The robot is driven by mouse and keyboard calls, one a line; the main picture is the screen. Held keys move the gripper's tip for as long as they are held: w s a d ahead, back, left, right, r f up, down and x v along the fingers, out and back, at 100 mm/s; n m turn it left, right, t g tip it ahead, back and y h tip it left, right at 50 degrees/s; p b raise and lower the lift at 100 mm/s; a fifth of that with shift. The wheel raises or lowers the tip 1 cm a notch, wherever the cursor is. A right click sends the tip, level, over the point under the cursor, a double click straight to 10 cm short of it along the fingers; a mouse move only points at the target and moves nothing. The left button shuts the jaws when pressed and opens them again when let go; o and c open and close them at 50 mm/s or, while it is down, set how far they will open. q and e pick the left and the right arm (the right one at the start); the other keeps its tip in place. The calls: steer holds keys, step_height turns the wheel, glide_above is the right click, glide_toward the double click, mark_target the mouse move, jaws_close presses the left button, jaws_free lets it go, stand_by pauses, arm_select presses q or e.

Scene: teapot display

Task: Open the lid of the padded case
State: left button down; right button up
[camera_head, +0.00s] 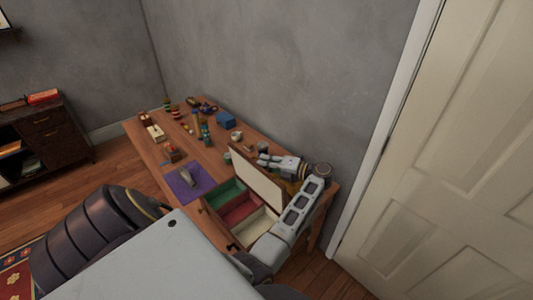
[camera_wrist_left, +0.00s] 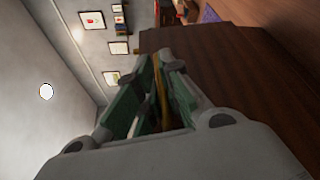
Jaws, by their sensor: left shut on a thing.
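The padded case (camera_head: 205,212) stands open on the wooden table, with green, red and cream padded compartments. Its lid (camera_head: 257,182) is raised steeply, and its pale inner face shows. My left gripper (camera_head: 262,160) is at the top edge of the lid, on its far side, with its arm reaching around the right of the case. In the left wrist view, the gripper (camera_wrist_left: 160,68) has green-padded fingers close together around a thin yellow-brown strip, which looks like the lid's edge. The exact contact is partly hidden. My right gripper is not in view.
The wooden table (camera_head: 150,150) runs along the grey wall. A purple mat (camera_head: 188,182) with a small object lies left of the case. A blue box (camera_head: 226,120) and several small items stand farther back. A white door (camera_head: 450,150) is at the right.

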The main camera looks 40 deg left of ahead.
arm_select(q)
steer(key=shift+f, duration=0.1)
steer(key=c, duration=1.8)
jaws_free()
steer(key=shift+r, duration=5.05)
steer(key=shift+o, duration=0.3)
